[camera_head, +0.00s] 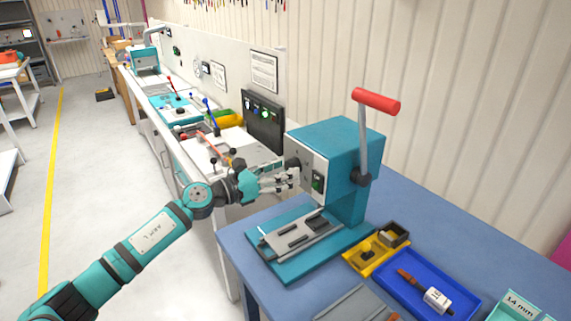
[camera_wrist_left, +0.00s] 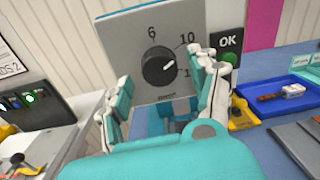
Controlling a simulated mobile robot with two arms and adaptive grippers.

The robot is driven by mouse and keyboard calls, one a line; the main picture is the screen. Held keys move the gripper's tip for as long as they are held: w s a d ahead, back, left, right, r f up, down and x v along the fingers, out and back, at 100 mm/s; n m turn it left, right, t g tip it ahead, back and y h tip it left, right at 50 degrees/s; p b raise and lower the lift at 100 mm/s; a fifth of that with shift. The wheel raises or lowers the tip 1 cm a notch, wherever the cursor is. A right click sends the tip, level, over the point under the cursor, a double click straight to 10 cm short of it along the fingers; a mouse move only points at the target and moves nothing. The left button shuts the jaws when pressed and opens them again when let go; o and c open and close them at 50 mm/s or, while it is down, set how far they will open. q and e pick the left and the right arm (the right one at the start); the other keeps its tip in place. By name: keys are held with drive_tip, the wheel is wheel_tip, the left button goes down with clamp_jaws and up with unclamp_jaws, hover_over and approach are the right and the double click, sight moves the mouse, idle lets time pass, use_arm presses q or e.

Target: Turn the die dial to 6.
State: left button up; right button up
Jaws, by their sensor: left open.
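The die dial (camera_wrist_left: 159,66) is a round black knob with a white pointer mark on a grey plate. The numbers 6 and 10 and a partly hidden number starting with 1 stand around it. Its mark points right, between 10 and the partly hidden number, away from the 6 at the top. The plate is on the front of the teal press (camera_head: 345,150). My left gripper (camera_head: 287,179) is open in front of this plate. In the left wrist view my fingers (camera_wrist_left: 158,92) are spread either side of the knob, apart from it. My right gripper is out of view.
The press has a red-handled lever (camera_head: 375,101) on its right side. A green button (camera_wrist_left: 230,60) under an OK label is right of the dial. A yellow tray (camera_head: 366,256) and a blue tray (camera_head: 432,307) lie on the blue bench (camera_head: 245,245). A dark switch panel (camera_head: 264,120) stands behind.

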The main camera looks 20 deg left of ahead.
use_arm(q)
drive_tip(key=shift+w+d, duration=0.35)
drive_tip(key=shift+w, duration=0.05)
drive_tip(key=c, duration=1.2)
drive_tip(key=shift+o, duration=0.2)
drive_tip(key=shift+n, duration=0.3)
drive_tip(key=n+p, duration=0.2)
drive_tip(key=n, duration=0.3)
drive_tip(key=shift+r+p, duration=0.15)
drive_tip(key=shift+p, duration=0.15)
drive_tip(key=n+p, duration=0.2)
drive_tip(key=n, duration=0.4)
drive_tip(key=shift+s+d+p, duration=0.1)
drive_tip(key=shift+p, duration=0.25)
drive_tip(key=shift+n, duration=0.4)
